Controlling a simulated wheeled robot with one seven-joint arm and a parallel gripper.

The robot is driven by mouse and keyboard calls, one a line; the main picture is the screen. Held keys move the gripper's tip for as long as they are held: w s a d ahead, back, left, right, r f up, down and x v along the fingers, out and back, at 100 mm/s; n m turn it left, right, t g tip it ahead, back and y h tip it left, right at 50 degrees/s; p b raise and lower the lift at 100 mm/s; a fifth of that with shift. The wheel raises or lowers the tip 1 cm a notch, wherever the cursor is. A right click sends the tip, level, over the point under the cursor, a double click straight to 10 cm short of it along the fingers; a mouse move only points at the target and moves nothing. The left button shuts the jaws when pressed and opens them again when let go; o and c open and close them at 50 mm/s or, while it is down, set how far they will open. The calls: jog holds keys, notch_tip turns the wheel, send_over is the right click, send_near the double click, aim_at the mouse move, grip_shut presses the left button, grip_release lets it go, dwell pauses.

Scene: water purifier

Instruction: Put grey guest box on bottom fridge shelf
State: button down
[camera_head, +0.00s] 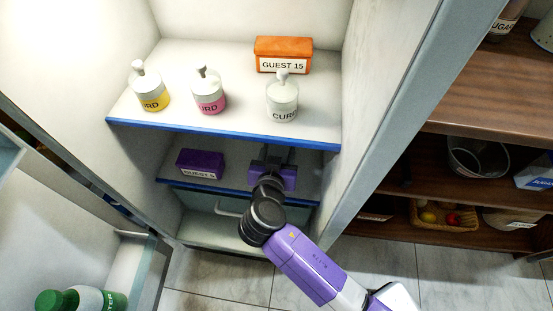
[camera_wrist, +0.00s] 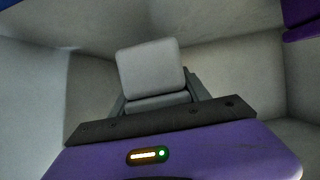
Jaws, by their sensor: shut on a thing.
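The grey box (camera_wrist: 151,68) is between the fingers of my gripper (camera_wrist: 156,100) in the wrist view, slightly tilted in the picture. Any label on it is not visible. In the head view my gripper (camera_head: 284,158) reaches into the open fridge, at the right part of the lower blue-edged shelf (camera_head: 232,188). The grey box is hidden there behind the wrist and the upper shelf. Whether it touches the shelf I cannot tell.
A purple guest box (camera_head: 200,164) stands left on the lower shelf. The upper shelf (camera_head: 180,122) overhangs it, bearing three curd jars and an orange GUEST 15 box (camera_head: 283,55). The fridge's right wall (camera_head: 375,95) is close to my arm. An open door (camera_head: 75,235) stands left.

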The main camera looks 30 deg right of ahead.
jog(key=shift+f+b, duration=0.6)
jog(key=shift+f, duration=1.15)
jog(key=shift+f, duration=0.2)
jog(key=c, duration=0.5)
grip_release()
jog(key=shift+r, duration=0.2)
jog(key=shift+s+a+r, duration=0.15)
jog(key=shift+s+a, duration=0.1)
jog(key=shift+s, duration=0.05)
jog(key=p+v, duration=0.2)
jog(key=v, duration=0.9)
jog(key=shift+s+p, duration=0.15)
jog(key=shift+p, duration=0.2)
